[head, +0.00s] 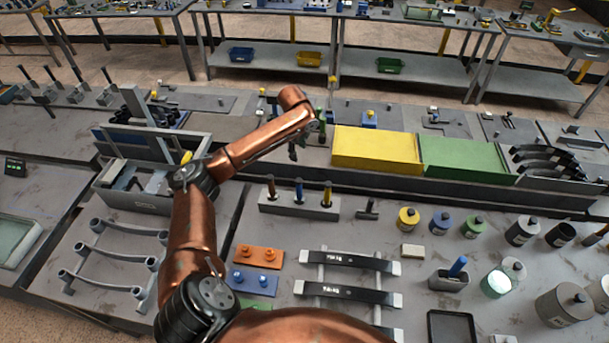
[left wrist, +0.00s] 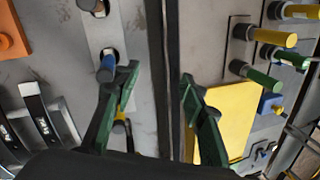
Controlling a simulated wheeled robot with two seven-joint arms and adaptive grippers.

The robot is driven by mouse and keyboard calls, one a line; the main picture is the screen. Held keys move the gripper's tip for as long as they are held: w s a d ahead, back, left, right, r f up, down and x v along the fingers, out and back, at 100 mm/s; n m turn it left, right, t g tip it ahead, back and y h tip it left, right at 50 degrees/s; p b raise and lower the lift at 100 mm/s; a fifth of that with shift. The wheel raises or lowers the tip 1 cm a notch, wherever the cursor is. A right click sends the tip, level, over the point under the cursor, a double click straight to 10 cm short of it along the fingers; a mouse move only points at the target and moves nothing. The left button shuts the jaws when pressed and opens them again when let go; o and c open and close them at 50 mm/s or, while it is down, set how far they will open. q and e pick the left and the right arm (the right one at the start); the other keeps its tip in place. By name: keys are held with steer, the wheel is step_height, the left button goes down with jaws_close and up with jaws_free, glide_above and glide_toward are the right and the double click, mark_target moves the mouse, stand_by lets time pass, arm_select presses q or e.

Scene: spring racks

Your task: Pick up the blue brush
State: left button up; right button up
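A blue handle (head: 299,190) stands upright in the middle of a grey block, between a brown handle (head: 271,186) and a yellow handle (head: 327,194). Another blue handle (head: 457,266) leans in a grey cup; I cannot tell from the shapes which one is the brush. My left gripper (head: 298,148) hangs behind the block, above the bench's raised back edge. In the left wrist view its fingers are apart with nothing held between them. There the blue handle (left wrist: 107,68) shows beside the left finger's tip, and the yellow handle (left wrist: 120,126) is partly hidden by that finger. My right gripper is not in view.
The grey block (head: 308,209) stands on the near bench. A yellow box (head: 376,150) and a green box (head: 467,160) lie behind, to the right. Black-strapped bars (head: 345,261) and orange and blue plates lie in front. Several jars stand to the right.

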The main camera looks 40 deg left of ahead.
arm_select(q)
steer(key=m+g+h, duration=0.1)
steer(key=g, duration=0.1)
glide_above(299, 190)
steer(key=f, duration=0.5)
steer(key=w+f, duration=0.1)
steer(key=f, duration=0.1)
steer(key=shift+d+f, duration=0.15)
steer(key=shift+f, duration=0.15)
steer(key=shift+w+f, duration=0.15)
steer(key=shift+f, duration=1.3)
steer(key=f, duration=0.2)
steer(key=a+f+p, duration=0.1)
steer(key=f, duration=0.2)
steer(key=shift+s+r, duration=0.1)
steer(key=shift+s, duration=0.1)
steer(key=shift+c, duration=0.2)
steer(key=shift+a, duration=0.1)
jaws_close()
